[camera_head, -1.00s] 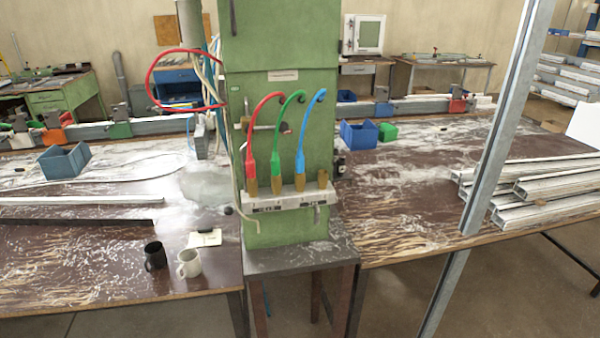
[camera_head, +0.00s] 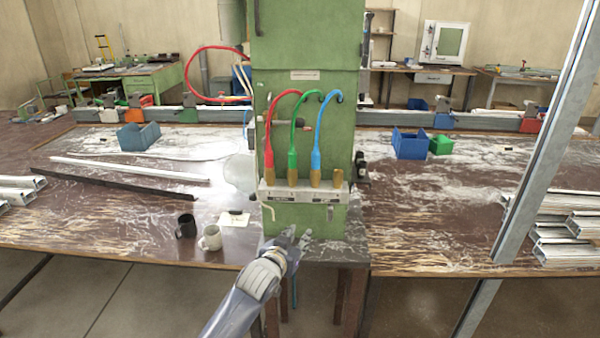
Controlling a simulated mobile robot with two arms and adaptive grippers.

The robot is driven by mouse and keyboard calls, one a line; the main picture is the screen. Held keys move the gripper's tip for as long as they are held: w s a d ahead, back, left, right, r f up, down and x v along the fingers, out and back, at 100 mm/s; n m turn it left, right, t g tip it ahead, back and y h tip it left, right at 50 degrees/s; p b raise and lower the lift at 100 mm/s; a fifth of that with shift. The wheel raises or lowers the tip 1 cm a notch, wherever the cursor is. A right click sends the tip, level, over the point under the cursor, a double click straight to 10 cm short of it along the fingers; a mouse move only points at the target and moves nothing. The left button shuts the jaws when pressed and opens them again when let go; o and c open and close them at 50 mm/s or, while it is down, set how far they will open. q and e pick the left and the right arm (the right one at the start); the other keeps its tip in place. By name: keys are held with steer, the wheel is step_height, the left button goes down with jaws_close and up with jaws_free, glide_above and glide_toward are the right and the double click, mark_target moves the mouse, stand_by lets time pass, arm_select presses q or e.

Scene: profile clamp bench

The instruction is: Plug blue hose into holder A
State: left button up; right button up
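The blue hose (camera_head: 318,133) hangs in a curve on the front of the green cabinet (camera_head: 313,47). Its lower end sits in the third brass-coloured holder (camera_head: 315,178) from the left on a pale rail. The fourth holder (camera_head: 338,179), at the right end, has no hose in it. The rail's labels are too small to read, so I cannot tell which holder is A. My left gripper (camera_head: 293,238) is below the rail, in front of the cabinet's base. Its small fingers look spread and empty, apart from the hoses. My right gripper is not in view.
The red hose (camera_head: 269,145) and green hose (camera_head: 293,140) sit in the first two holders. A black mug (camera_head: 186,227) and a white mug (camera_head: 210,238) stand left of the cabinet. A tall metal profile (camera_head: 545,140) slants at the right.

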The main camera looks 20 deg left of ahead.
mark_target(315, 149)
arm_select(q)
step_height(315, 149, up, 21)
steer(key=d+t, duration=0.1)
steer(key=t, duration=0.3)
steer(key=w+p, duration=0.1)
steer(key=w, duration=0.3)
steer(key=w+p, duration=0.1)
steer(key=w, duration=0.4)
steer(key=shift+w+d+f+p, duration=0.1)
steer(key=shift+d+f+p, duration=0.05)
steer(key=shift+p, duration=0.2)
steer(key=shift+w, duration=0.7)
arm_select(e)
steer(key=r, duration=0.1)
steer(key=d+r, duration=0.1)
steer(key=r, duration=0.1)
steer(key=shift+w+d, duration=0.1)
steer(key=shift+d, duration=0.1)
arm_select(q)
steer(key=shift+c, duration=0.3)
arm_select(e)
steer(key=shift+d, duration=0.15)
arm_select(q)
steer(key=shift+f, duration=0.1)
jaws_close()
